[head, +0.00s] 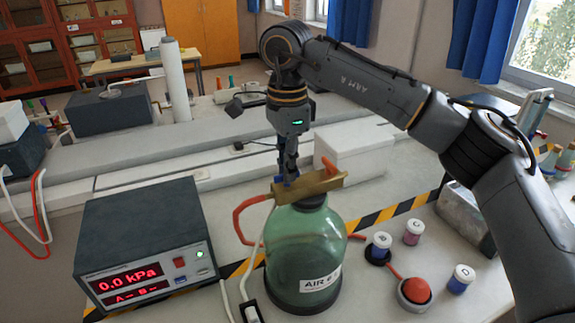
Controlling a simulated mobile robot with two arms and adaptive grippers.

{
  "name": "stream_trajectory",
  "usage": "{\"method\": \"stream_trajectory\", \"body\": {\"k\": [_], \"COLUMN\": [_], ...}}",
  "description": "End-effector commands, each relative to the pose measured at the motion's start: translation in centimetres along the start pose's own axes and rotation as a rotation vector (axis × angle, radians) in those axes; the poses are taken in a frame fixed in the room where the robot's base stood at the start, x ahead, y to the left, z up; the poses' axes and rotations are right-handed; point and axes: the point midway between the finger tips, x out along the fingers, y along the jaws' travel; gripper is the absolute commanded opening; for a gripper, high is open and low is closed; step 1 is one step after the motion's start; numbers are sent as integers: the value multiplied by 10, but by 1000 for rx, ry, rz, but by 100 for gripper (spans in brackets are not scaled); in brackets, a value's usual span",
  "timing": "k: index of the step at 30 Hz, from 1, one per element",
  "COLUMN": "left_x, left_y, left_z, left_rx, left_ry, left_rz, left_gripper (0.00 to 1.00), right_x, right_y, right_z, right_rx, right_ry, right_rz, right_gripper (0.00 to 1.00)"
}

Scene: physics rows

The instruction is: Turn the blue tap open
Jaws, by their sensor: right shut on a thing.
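A brass block (312,187) sits on top of a green glass jar (305,250) labelled AIR. The blue tap (282,181) is at the left part of the block, mostly hidden by my right gripper. An orange-red tap (330,167) stands up at the block's right part. My right gripper (287,176) points straight down from above and is shut on the blue tap. How far the tap is turned cannot be made out. My left gripper is not in view.
A grey meter box (145,240) at left reads 0.0 kPa. A red hose (240,215) and a white hose run beside the jar. At right are small lidded jars (413,232) and a red bulb (415,290). A white box (348,150) stands behind.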

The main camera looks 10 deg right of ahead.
Motion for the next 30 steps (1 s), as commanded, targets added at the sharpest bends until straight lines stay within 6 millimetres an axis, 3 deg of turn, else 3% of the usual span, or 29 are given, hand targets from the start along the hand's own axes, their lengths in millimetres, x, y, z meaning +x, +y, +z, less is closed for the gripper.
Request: {"method": "stream_trajectory", "body": {"k": [4,6,8,20,30], "left_x": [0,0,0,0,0], "left_y": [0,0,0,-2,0], "left_z": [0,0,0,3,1], "left_rx": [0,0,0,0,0], "left_ry": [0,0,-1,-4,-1], "left_rz": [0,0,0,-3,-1], "left_gripper": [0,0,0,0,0], "right_x": [0,0,0,-7,-75], "right_y": [0,0,0,0,-1], "right_z": [1,1,1,1,1], "right_rx": [-1,-1,-1,0,2], "right_ry": [-3,-2,-2,-1,0], "right_rz": [-1,-1,0,-2,-5], "right_gripper": [0,20,31,31,31]}}
